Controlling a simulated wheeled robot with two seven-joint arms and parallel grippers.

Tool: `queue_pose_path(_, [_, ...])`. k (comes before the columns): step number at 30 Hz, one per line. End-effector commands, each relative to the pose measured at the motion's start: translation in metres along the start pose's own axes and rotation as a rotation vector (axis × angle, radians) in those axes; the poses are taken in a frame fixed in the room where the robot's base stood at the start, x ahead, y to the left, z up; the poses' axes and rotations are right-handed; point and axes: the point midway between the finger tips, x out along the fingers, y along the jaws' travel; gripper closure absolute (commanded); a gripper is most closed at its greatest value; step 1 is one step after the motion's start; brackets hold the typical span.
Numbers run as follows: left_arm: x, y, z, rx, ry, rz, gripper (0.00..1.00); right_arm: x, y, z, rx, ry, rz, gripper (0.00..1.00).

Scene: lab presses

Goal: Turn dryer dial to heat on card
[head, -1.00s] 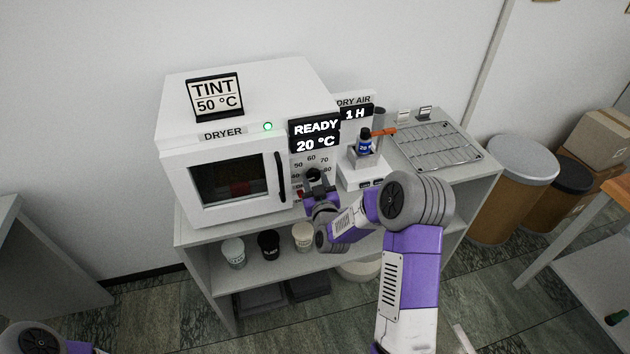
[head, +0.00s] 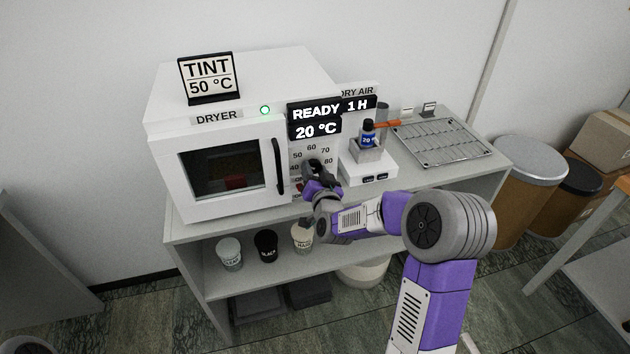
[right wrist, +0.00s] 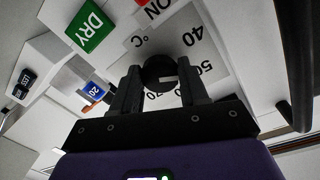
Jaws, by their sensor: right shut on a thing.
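The white dryer (head: 225,165) stands on the shelf unit with its door shut. A card (head: 209,78) on top reads TINT 50 °C. The dryer display (head: 315,121) reads READY 20 °C. The black dial (right wrist: 158,70) sits on a scale panel with numbers such as 40, 50, 60, 70 and 80. My right gripper (head: 313,176) is at the panel, shut on the dial; its fingers flank the dial in the right wrist view (right wrist: 158,88). The gripper mostly hides the dial in the head view. My left gripper is out of view.
A metal rack (head: 440,140) lies farther right. Several cups, including a black one (head: 266,246), stand on the shelf below.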

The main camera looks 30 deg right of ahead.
Motion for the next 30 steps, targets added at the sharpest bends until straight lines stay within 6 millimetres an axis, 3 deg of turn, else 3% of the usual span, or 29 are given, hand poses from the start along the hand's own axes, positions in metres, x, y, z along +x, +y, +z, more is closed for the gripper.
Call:
queue_pose_path(3, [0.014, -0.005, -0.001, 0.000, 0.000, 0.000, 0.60, 0.000, 0.001, 0.002, 0.081, -0.004, -0.002, 0.86])
queue_pose_path(10, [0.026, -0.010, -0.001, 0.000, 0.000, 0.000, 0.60, 0.000, 0.000, 0.001, 0.189, -0.014, -0.004, 0.87])
queue_pose_path(29, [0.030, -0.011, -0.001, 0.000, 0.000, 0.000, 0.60, 0.000, -0.001, -0.002, 0.242, -0.019, -0.004, 0.87])
queue_pose_path(30, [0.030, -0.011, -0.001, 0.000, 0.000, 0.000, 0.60, 0.000, -0.001, -0.002, 0.242, -0.018, -0.004, 0.55])
